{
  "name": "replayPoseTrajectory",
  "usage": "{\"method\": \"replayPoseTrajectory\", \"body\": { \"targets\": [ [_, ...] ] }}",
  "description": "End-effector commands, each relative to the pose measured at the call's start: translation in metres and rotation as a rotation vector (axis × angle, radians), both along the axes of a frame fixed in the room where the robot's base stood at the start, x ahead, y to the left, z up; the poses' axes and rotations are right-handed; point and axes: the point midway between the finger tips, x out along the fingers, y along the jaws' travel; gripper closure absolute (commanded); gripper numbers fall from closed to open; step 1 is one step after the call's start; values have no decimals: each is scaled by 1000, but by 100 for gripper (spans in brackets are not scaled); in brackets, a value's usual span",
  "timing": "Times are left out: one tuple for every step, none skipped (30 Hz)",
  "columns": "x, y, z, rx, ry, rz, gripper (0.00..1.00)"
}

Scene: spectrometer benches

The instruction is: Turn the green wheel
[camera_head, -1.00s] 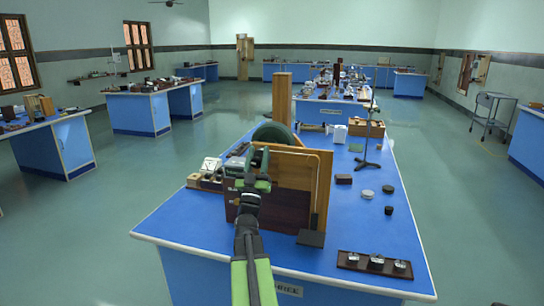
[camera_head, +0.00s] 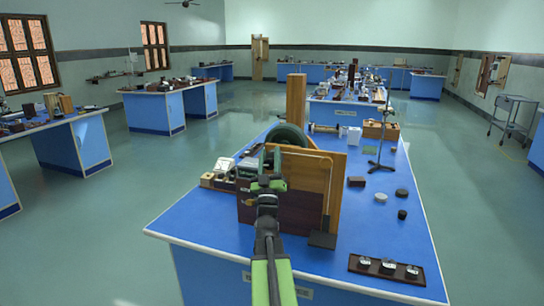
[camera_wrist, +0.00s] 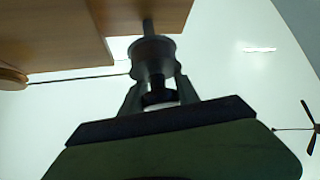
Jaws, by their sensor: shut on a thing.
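The wheel (camera_head: 287,138) is a dark green disc, partly hidden behind an upright wooden board (camera_head: 322,180) on the near blue bench. My gripper (camera_head: 268,181) is in front of this wooden apparatus, at its left side. In the wrist view my gripper (camera_wrist: 155,90) is shut on a dark, rounded handle (camera_wrist: 152,58). A thin shaft runs from the handle up to the wooden part. The head view does not show clearly how the handle joins the wheel.
A stand (camera_head: 382,140) and small dark blocks are farther right. Small instruments (camera_head: 222,170) sit at the left.

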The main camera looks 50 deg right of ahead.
Motion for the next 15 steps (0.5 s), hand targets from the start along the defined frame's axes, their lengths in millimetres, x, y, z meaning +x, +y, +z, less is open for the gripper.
{"method": "replayPoseTrajectory", "body": {
  "targets": [
    [1, 3, 0, -4, 3, 2, 100],
    [1, 3, 0, -4, 5, 2, 100],
    [2, 4, 0, -5, 7, 3, 100],
    [2, 4, 0, -5, 7, 4, 100],
    [2, 4, 0, -6, 9, 4, 100],
    [3, 5, 0, -6, 11, 5, 100],
    [3, 5, 0, -6, 11, 5, 100],
    [3, 5, 0, -7, 13, 5, 100],
    [4, 5, 0, -7, 13, 6, 100],
    [4, 6, 0, -7, 14, 7, 100],
    [4, 6, 0, -8, 15, 7, 100],
    [5, 6, 0, -8, 16, 8, 100],
    [5, 7, 0, -8, 17, 8, 100],
    [5, 7, 0, -8, 17, 8, 100],
    [6, 7, 0, -9, 19, 9, 100]
  ]
}}
